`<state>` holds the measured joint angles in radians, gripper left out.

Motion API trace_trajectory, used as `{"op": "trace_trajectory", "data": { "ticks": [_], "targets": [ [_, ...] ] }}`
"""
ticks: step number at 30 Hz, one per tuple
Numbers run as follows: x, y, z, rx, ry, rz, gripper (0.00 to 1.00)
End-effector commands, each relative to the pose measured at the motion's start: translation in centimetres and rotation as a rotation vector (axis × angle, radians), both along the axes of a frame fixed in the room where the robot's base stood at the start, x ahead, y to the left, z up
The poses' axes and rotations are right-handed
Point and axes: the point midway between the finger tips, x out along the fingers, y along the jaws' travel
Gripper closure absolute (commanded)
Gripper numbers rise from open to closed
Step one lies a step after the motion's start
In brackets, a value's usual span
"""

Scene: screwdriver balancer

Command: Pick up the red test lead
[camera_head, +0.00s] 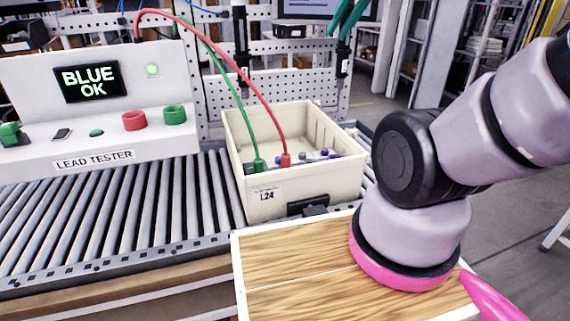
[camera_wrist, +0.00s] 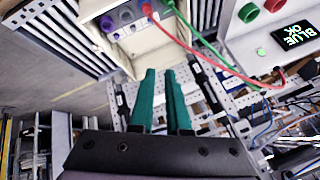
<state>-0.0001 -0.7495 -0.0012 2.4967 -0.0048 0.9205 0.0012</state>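The red test lead arcs from the lead tester into the cream bin. Its red plug (camera_head: 285,160) stands upright at the bin's near side, just right of the green lead's plug (camera_head: 259,165). In the wrist view the red plug (camera_wrist: 148,11) shows at the top edge, beyond my fingertips. My gripper (camera_wrist: 160,70) has two teal fingers with a narrow gap between them and nothing held. Teal fingers also show at the top of the head view (camera_head: 346,38), pointing down, apart from the red plug. The rest of the gripper is out of that frame.
The bin (camera_head: 270,197), labelled L24, holds several small purple and grey items. The lead tester (camera_head: 100,130) reads BLUE OK. A dark tool (camera_head: 241,40) hangs before the perforated panel. The roller conveyor (camera_head: 130,205) is clear left of the bin.

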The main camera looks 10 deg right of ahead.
Motion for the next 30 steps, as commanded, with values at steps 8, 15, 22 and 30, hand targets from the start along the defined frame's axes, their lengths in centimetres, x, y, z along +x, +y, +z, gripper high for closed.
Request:
{"op": "trace_trajectory", "data": {
  "ticks": [8,15,22,30],
  "targets": [
    [4.1,0.4,-2.0,0.099,0.136,-0.154,0.26],
    [10.6,1.6,-7.3,0.218,0.345,-0.460,0.26],
    [15.8,3.3,-14.8,0.268,0.509,-0.780,0.26],
    [19.2,5.3,-24.8,0.265,0.619,-1.136,0.26]
  ]
}}
